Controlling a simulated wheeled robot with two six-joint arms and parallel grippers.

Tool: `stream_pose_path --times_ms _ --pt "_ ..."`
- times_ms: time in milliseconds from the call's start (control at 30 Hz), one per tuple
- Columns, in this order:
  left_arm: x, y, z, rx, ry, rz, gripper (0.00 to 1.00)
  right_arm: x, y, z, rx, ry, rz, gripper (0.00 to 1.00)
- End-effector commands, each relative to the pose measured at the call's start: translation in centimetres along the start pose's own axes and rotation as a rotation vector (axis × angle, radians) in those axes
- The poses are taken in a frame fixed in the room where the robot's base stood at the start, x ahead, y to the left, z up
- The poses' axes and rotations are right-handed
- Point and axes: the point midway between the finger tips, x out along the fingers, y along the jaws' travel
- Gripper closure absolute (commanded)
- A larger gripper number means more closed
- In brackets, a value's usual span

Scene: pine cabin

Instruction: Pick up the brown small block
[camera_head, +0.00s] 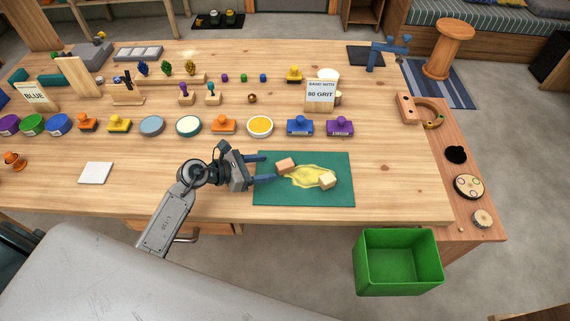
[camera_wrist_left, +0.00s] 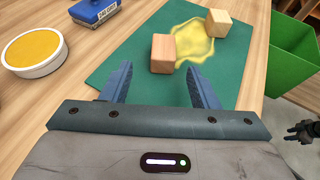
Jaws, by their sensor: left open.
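The brown small block (camera_head: 285,165) lies on a green mat (camera_head: 335,193), at the left edge of a yellow smear. A paler cream block (camera_head: 327,180) lies to its right on the smear. My left gripper (camera_head: 267,169) is open and empty, its fingers pointing at the brown block from the left. In the left wrist view the brown block (camera_wrist_left: 163,53) stands just beyond and between the two fingertips (camera_wrist_left: 158,70); I cannot tell if either touches. The cream block (camera_wrist_left: 217,22) is farther off. A dark part at the wrist view's right edge may be my right gripper.
A green bin (camera_head: 398,264) stands on the floor beyond the table's front edge. A row of sanders and round tins, including a yellow-topped tin (camera_head: 260,126) and a blue block (camera_head: 300,126), lies behind the mat. A white tile (camera_head: 96,173) lies left.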

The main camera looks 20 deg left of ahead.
Motion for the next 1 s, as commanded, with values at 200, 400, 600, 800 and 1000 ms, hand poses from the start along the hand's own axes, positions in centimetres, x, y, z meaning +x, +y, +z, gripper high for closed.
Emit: stream_pose_path --times_ms 200,400,600,800,1000 --pt "1.7 -0.1 0.1 -0.002 -0.001 -0.001 0.45 -0.6 0.0 -0.1 0.000 0.000 0.000 0.64" --pt "3.5 -0.3 0.9 -0.005 -0.004 -0.002 0.45 -2.0 0.1 -0.2 0.000 0.000 -0.001 0.64" --pt "6.2 -0.4 0.9 -0.005 -0.003 -0.001 0.45 -3.1 0.1 -0.3 0.001 0.000 -0.002 0.64" --pt "7.0 -0.4 0.6 -0.001 -0.001 0.000 0.45 -3.1 0.1 -0.3 0.001 0.000 -0.001 0.64" --pt "7.0 -0.4 0.6 -0.002 -0.002 0.000 0.59 -3.1 0.1 -0.3 0.001 0.000 -0.001 0.64"
